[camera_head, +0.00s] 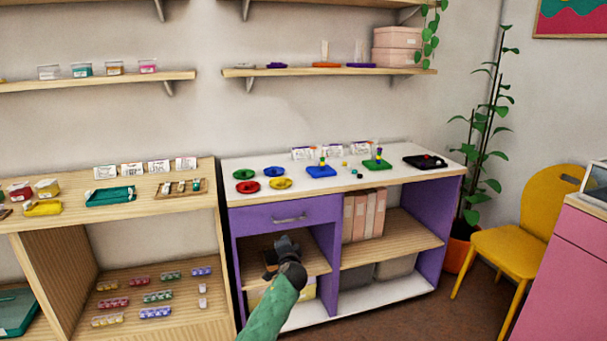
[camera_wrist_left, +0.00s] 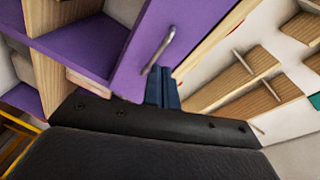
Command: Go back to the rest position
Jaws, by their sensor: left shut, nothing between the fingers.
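My left gripper (camera_head: 284,243) is in the lower middle of the head view, at the end of my green-sleeved arm. It is in front of the open compartment under the drawer of the purple and white cabinet (camera_head: 455,215). In the left wrist view its dark blue fingers (camera_wrist_left: 162,88) are together with nothing between them. The drawer handle (camera_wrist_left: 161,48) shows just beyond the fingertips there; whether they touch it I cannot tell. The drawer (camera_head: 255,216) looks shut. My right gripper is not in view.
On the cabinet top are several coloured dishes (camera_head: 272,172), a blue bead board (camera_head: 321,171), a green one (camera_head: 376,164) and a black tray (camera_head: 425,162). A wooden shelf unit (camera_head: 130,213) stands at the left. A yellow chair (camera_head: 515,245) and a plant are at the right.

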